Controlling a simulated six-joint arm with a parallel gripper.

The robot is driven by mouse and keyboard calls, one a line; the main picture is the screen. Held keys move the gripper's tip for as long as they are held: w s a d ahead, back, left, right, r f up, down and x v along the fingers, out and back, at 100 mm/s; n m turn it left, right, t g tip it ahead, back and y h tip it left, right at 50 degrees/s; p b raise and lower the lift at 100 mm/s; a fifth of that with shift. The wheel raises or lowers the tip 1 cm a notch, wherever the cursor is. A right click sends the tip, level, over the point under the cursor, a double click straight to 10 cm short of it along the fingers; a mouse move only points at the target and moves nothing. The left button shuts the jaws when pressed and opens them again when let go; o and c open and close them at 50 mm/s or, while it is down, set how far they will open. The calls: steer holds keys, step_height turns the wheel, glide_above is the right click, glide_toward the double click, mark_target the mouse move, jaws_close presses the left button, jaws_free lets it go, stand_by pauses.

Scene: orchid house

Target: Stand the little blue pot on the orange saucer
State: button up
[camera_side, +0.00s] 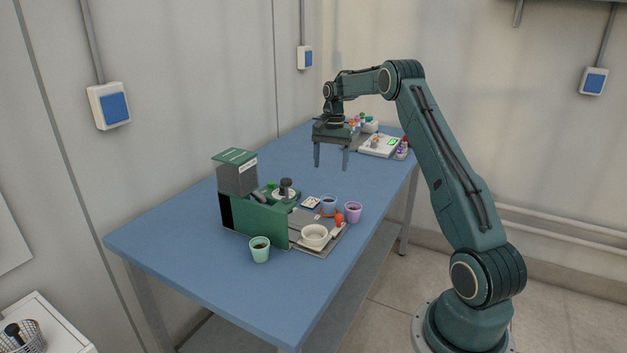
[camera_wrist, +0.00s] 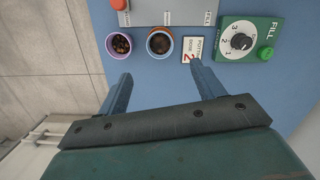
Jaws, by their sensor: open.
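In the wrist view the blue pot (camera_wrist: 161,43) shows from above with brown inside, just beyond and between my fingertips. My gripper (camera_side: 331,168) is open and empty, pointing down above the table, apart from the pot. Its two fingers also show in the wrist view (camera_wrist: 161,70).
A purple pot (camera_side: 353,212) stands close to the blue one. A mint pot (camera_side: 260,249) and a cream bowl (camera_side: 315,236) are nearer. The green machine (camera_side: 262,222) rises to the left. A white scale (camera_side: 379,146) and small items crowd the far end. The mid-table is clear.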

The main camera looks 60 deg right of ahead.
steer(key=shift+r, duration=0.35)
stand_by(0.4)
steer(key=s+a+r+n+t+h, duration=0.1)
steer(key=s+a+r+n, duration=0.25)
steer(key=a+r, duration=0.65)
steer(key=s+a+r+n+t+h, duration=0.15)
steer(key=a+r+n, duration=0.4)
steer(key=a, duration=0.75)
steer(key=s+a+f+n+t, duration=0.1)
steer(key=s+a+n, duration=0.2)
steer(key=s+a, duration=0.4)
steer(key=s+a+n+t+y, duration=0.1)
steer(key=s+a, duration=0.6)
steer(key=s, duration=0.7)
steer(key=shift+f+n+t, duration=0.35)
steer(key=shift+n+t, duration=0.3)
steer(key=shift+n, duration=0.65)
steer(key=shift+a, duration=0.1)
